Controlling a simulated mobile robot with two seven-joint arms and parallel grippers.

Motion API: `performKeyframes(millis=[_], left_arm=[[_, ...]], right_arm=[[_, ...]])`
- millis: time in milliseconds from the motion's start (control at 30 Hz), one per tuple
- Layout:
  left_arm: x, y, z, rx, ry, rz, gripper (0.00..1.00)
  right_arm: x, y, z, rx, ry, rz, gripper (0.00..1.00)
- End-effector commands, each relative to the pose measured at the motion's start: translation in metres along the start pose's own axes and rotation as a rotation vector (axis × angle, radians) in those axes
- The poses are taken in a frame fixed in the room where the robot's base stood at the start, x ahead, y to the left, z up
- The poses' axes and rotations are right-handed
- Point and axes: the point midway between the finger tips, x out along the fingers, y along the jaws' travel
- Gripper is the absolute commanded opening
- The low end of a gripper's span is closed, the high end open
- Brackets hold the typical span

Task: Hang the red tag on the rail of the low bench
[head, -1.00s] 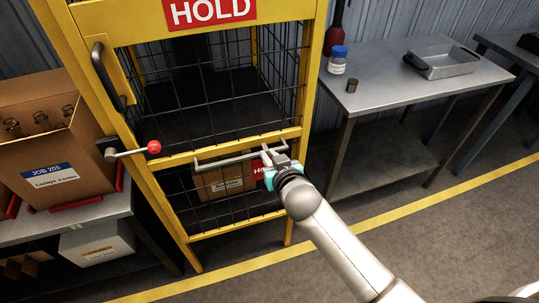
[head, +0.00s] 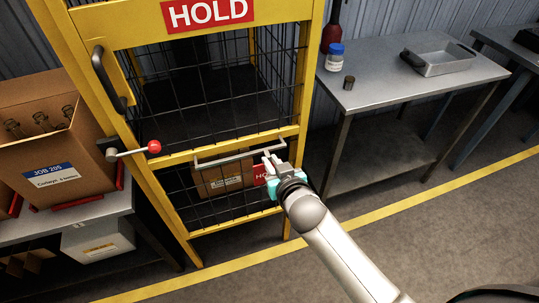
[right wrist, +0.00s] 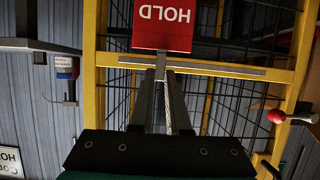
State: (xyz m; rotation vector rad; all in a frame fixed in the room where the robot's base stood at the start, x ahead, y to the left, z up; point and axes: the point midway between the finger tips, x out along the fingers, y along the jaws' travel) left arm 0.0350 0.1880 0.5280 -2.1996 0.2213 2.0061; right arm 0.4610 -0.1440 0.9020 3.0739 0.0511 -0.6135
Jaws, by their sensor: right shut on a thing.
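My right gripper (head: 272,163) is shut on the red tag (head: 260,174), which hangs below the fingers in front of the yellow cage. In the right wrist view the red tag (right wrist: 164,25) reads HOLD upside down, with a pale cord running between the fingers (right wrist: 165,85). A grey rail (head: 228,157) runs across the cage front, its right end close to the gripper; it also shows in the right wrist view (right wrist: 215,69). Whether the cord touches the rail is unclear. I see no rail on either nearby bench. My left gripper is out of view.
A metal bench (head: 390,86) at the right carries a jar (head: 335,57), a small dark cup (head: 349,82), a red bottle and a tray (head: 440,60). A left bench (head: 60,225) holds a carton (head: 50,160). A red-knobbed lever (head: 154,147) sticks out from the cage.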

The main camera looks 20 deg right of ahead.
Motion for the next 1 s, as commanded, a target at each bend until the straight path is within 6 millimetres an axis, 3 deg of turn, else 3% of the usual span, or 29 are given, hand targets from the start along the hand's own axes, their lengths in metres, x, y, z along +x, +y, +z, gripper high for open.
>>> performKeyframes(millis=[1000], left_arm=[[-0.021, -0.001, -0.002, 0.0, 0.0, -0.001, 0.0]], right_arm=[[-0.057, 0.0, 0.023, 0.0, 0.0, 0.0, 0.0]])
